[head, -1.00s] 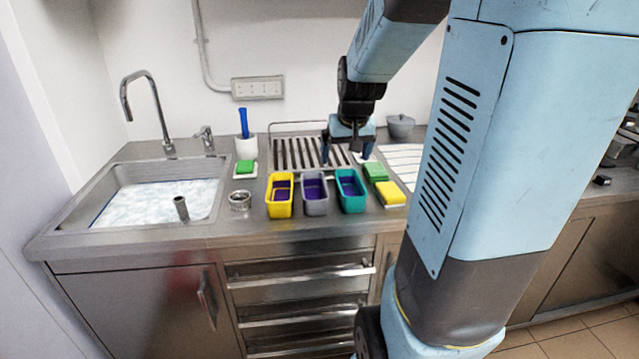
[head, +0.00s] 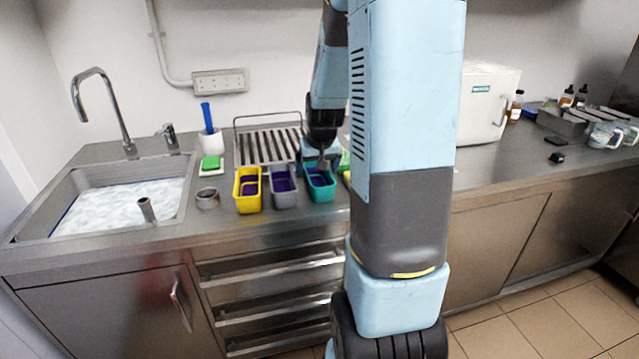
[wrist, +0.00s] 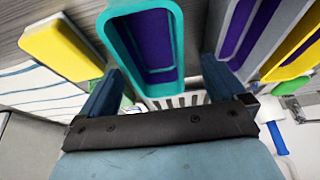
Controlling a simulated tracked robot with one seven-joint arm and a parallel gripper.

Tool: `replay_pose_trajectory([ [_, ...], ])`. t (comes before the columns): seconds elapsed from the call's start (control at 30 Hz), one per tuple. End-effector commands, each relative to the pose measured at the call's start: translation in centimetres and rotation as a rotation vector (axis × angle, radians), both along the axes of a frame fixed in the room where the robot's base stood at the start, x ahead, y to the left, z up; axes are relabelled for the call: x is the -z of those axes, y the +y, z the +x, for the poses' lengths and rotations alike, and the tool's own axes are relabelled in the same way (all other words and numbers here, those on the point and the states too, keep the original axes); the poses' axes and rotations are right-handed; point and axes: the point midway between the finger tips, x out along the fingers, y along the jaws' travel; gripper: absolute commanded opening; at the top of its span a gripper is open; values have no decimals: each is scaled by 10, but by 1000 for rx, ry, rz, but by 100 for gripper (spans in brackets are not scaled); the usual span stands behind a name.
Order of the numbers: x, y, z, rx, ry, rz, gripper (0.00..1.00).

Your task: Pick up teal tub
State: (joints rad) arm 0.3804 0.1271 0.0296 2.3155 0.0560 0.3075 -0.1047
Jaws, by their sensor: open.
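The teal tub (head: 322,194) stands upright on the steel counter, at the right end of a row of three tubs. Its inside looks purple. In the wrist view the teal tub (wrist: 120,45) shows between the two spread fingers. My gripper (head: 321,160) is open at the tub's far side, partly hidden by my arm. In the wrist view my gripper (wrist: 160,66) holds nothing, with one finger to each side of the tub. I cannot tell whether a finger touches it.
The grey tub (head: 284,200) is close to the teal tub's left, then the yellow tub (head: 248,204). A yellow sponge (wrist: 60,45) lies on the teal tub's other side. A slatted rack (head: 262,147) is behind. The sink (head: 60,185) is at left.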

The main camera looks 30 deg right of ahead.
Motion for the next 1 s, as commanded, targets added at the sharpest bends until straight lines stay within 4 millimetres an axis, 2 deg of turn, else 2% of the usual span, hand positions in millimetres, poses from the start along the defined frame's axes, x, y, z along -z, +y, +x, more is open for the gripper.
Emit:
replay_pose_trajectory([
  [0.23,11,-4,4,1,2,1,98],
  [0.6,47,-14,18,1,1,1,98],
  [0.93,51,-15,20,1,0,0,98],
  [1.0,51,-15,20,1,0,0,92],
])
